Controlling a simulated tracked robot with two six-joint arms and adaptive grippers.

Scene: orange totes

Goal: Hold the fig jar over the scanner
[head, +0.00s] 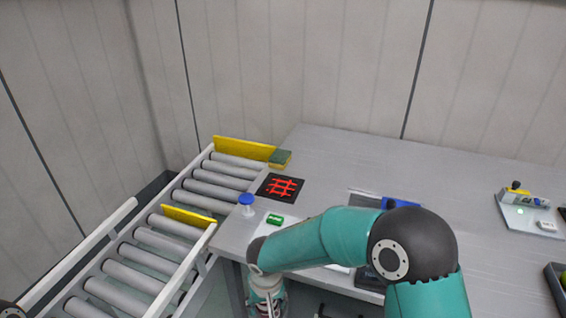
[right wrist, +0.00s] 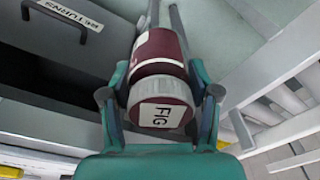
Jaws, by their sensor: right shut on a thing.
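The fig jar (right wrist: 160,55) shows in the right wrist view, dark red with a pale lid marked FIG (right wrist: 161,114). My right gripper (right wrist: 162,95) is shut on it, one finger on each side. In the head view my right arm reaches down past the table's front edge; its wrist is at the bottom, and the jar is out of sight. The scanner (head: 280,187), a black square plate with glowing red lines, lies on the table's left part with nothing over it. My left gripper is not in view.
Roller conveyors (head: 145,262) run along the table's left. A blue-topped stamp (head: 246,201), a green item (head: 275,219) and a sponge (head: 280,158) are near the scanner.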

